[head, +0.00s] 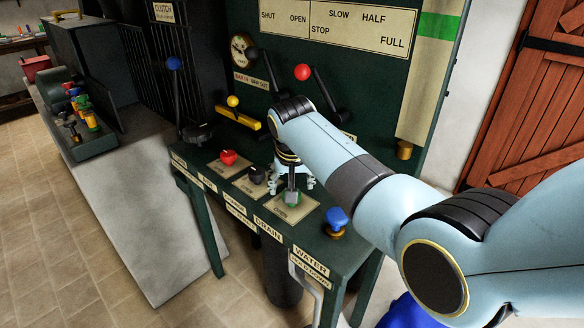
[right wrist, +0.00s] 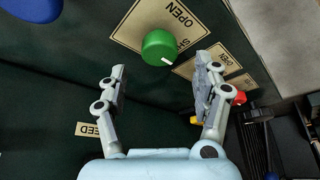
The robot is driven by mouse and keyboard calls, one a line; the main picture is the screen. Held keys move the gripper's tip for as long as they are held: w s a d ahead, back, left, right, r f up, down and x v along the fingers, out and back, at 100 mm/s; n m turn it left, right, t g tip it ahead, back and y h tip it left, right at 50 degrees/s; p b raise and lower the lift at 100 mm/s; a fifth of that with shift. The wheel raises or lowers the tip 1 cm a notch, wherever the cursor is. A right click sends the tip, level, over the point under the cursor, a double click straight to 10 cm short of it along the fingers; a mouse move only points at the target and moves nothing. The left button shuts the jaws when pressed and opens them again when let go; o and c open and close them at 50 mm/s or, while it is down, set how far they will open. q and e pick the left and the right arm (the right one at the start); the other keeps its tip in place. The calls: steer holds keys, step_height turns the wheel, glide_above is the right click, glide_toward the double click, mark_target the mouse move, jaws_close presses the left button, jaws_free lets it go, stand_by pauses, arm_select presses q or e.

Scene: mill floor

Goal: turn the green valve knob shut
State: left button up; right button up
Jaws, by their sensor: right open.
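The green valve knob (right wrist: 159,48) is round, with a short white mark at its lower right edge in the right wrist view. It sits on a cream plate (right wrist: 130,28) reading OPEN and SH, the rest hidden by the knob. That gripper is open and points down at the panel. In the right wrist view its two fingers (right wrist: 162,70) stand apart, with the knob ahead of the gap. My left gripper is not in view.
A red knob (head: 228,157), a black knob (head: 257,174) and a blue knob (head: 337,218) share the green console. Levers with red (head: 303,72) and yellow (head: 233,101) balls rise behind. A grey bench (head: 130,190) stands at the left.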

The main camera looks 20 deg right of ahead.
steer(key=v, duration=0.7)
steer(key=shift+s+r, duration=0.1)
